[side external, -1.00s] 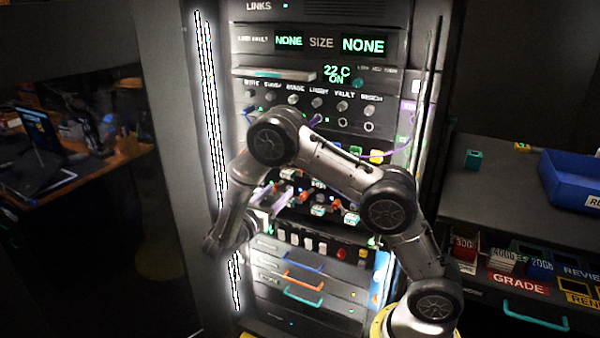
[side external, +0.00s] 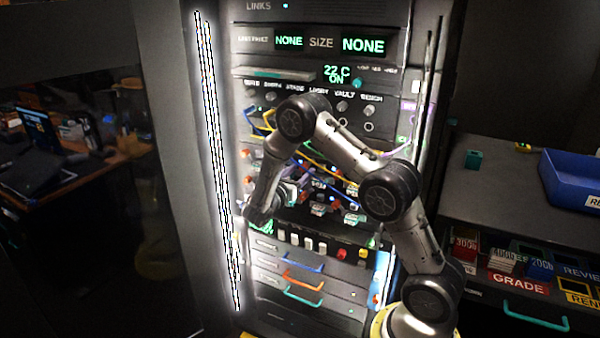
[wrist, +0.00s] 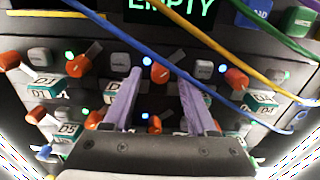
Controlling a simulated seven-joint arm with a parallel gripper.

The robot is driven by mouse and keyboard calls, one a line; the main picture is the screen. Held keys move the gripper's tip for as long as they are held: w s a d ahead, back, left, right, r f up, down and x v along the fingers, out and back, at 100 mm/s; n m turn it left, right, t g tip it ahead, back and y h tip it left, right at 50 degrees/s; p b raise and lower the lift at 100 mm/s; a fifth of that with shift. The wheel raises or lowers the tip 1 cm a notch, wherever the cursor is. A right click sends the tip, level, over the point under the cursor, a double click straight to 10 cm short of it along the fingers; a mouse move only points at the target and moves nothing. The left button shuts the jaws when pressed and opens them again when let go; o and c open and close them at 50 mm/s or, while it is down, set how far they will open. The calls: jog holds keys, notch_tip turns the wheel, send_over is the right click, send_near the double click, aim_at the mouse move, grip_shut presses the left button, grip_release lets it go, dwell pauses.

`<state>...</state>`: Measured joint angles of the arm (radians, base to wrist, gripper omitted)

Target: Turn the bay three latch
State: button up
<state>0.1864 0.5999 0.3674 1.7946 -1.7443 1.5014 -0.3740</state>
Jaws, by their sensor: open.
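The bay latches are orange-red knobs with grey handles on a dark drive panel. In the wrist view, one latch (wrist: 160,72) shows between and just beyond my fingertips. I cannot tell which bay it belongs to. Other latches show at the left (wrist: 75,65) and at the right (wrist: 236,78). Teal-and-white tags such as D1 (wrist: 40,92) mark some bays; the bay three label is not certain to me. My gripper (wrist: 158,82) is open and empty, with its purple-grey fingers pointing at the panel. In the side view, my gripper (side external: 287,196) is partly hidden against the bays.
A blue cable (wrist: 165,62) and a yellow cable (wrist: 225,62) cross in front of the latches. An EMPTY display (wrist: 170,6) sits above. Below the bays in the side view are switches (side external: 295,241) and drawers with coloured handles (side external: 303,284). A blue bin (side external: 575,180) stands at the right.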

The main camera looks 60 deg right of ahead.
jog(key=shift+d, duration=0.1)
grip_shut()
jog(key=shift+m, duration=0.3)
jog(key=m, duration=0.3)
jog(key=shift+m, duration=0.3)
jog(key=m, duration=0.4)
jog(key=shift+w, duration=0.1)
jog(key=m, duration=0.5)
jog(key=shift+r, duration=0.1)
jog(key=m, duration=0.4)
jog(key=shift+m, duration=0.3)
